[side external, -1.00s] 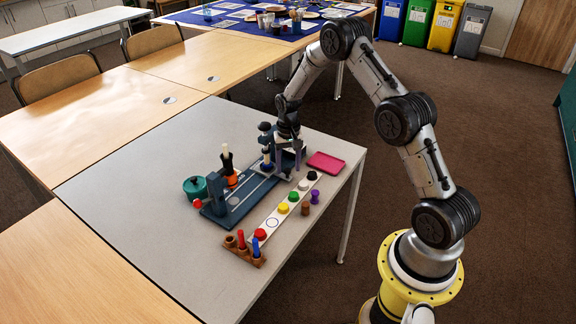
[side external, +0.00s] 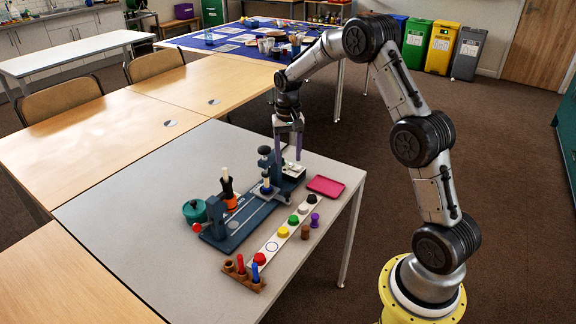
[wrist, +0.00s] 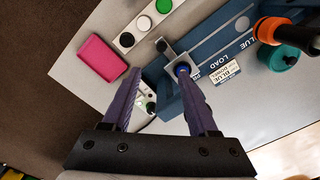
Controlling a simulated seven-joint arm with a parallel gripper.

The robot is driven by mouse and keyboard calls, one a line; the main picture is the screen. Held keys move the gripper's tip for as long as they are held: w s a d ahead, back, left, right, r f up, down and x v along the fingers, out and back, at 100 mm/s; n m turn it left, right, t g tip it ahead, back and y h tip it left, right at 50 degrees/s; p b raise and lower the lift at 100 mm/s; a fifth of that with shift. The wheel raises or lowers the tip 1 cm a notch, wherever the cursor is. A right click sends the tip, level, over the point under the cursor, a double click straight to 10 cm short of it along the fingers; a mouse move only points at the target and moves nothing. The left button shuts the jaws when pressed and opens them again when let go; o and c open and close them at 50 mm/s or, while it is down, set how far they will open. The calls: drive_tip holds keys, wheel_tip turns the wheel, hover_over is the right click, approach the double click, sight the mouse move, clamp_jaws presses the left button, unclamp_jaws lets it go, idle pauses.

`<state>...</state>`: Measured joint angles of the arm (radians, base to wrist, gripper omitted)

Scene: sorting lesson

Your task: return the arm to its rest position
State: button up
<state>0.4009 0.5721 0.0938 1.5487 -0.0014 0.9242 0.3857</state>
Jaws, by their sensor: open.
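My gripper (side external: 288,157) hangs above the far end of the blue fixture (side external: 233,231), near the back of the grey table (side external: 130,215). Its two purple fingers point down, stand apart and hold nothing. In the wrist view the open fingers of my gripper (wrist: 160,74) show over the table. Between and beyond them lie part of the fixture and a small post with a blue piece (wrist: 182,70). The fingers look clear of the fixture. My arm is raised and bent, reaching left from its yellow base.
A pink tray (side external: 325,187) lies by the table's right edge. A white strip (side external: 272,246) carries coloured discs, with a wooden peg block (side external: 243,274) at its near end. A teal pot (side external: 195,211) and a black-and-orange piece (side external: 229,196) stand at the left. Air above is clear.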

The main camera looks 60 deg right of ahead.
drive_tip(key=shift+r, duration=0.3)
drive_tip(key=a+r+n+t, duration=0.15)
drive_tip(key=a+r, duration=0.35)
drive_tip(key=r, duration=0.5)
drive_tip(key=s+a+r+n+t, duration=0.2)
drive_tip(key=s+a+r+t, duration=0.1)
drive_tip(key=s+a+r, duration=0.6)
drive_tip(key=s+a+r+n+t, duration=0.1)
drive_tip(key=s+a, duration=0.1)
drive_tip(key=s, duration=0.4)
drive_tip(key=s+a+r+n, duration=0.2)
drive_tip(key=s, duration=0.3)
drive_tip(key=s+a+f+n, duration=0.1)
drive_tip(key=s+f+n, duration=0.1)
drive_tip(key=s+f, duration=0.4)
drive_tip(key=shift+s+f, duration=0.3)
drive_tip(key=shift+s, duration=0.9)
